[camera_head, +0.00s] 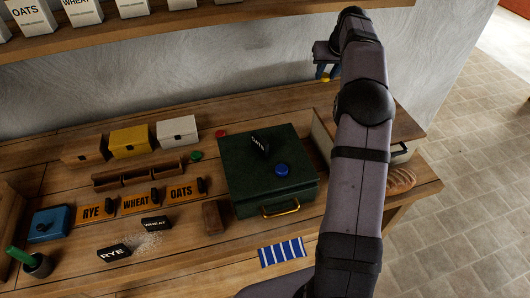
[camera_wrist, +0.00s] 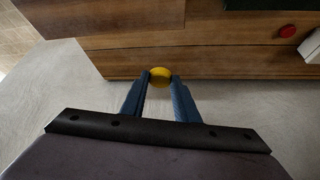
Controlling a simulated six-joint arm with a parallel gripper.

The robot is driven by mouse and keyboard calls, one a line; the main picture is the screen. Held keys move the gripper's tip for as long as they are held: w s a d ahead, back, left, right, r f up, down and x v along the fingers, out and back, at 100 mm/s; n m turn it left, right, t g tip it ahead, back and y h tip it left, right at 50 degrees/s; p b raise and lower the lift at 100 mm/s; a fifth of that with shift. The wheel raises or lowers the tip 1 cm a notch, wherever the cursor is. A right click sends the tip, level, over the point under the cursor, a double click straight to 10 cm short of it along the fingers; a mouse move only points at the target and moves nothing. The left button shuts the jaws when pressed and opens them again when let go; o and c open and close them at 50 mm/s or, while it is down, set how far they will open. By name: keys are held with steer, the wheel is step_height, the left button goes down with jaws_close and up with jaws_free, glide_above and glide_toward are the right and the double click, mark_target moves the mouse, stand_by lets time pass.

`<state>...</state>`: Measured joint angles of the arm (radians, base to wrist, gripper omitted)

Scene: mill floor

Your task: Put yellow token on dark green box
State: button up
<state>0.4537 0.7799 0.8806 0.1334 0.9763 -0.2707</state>
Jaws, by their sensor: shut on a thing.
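The yellow token (camera_wrist: 160,77) is held between the fingertips of my gripper (camera_wrist: 160,80) in the wrist view. In the head view my gripper (camera_head: 324,76) is raised near the wall, up and right of the dark green box, with a bit of the yellow token (camera_head: 325,79) showing at its tips. The dark green box (camera_head: 245,165) stands on the bench with its lid closed and a brass handle at its front. A blue token (camera_head: 282,170) and a dark labelled block (camera_head: 260,144) lie on its lid.
A red token (camera_head: 221,134) and a green token (camera_head: 196,156) lie left of the green box. Small boxes, including a yellow box (camera_head: 130,141), stand at the back left. A shelf (camera_head: 150,32) runs above.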

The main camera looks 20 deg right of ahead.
steer(key=s+a+f+n+g+y+p, duration=0.1)
steer(key=s+a+n+g+y, duration=0.3)
steer(key=s+a+n, duration=0.5)
steer(key=s+a+f+n+g+y, duration=0.1)
steer(key=s+a+n+g+y, duration=0.3)
steer(key=s+n, duration=0.9)
steer(key=shift+n+t+h, duration=0.4)
steer(key=shift+t, duration=0.1)
steer(key=shift+w+a+f+p, duration=0.15)
steer(key=shift+f+p, duration=0.4)
steer(key=shift+f, duration=1)
steer(key=shift+w+a+f+p, duration=0.15)
steer(key=shift+f+p, duration=0.4)
steer(key=shift+f, duration=1)
steer(key=shift+w+a+f+p, duration=0.15)
steer(key=shift+f+p, duration=0.4)
steer(key=shift+f, duration=1.5)
steer(key=shift+f, duration=0.15)
steer(key=o, duration=1)
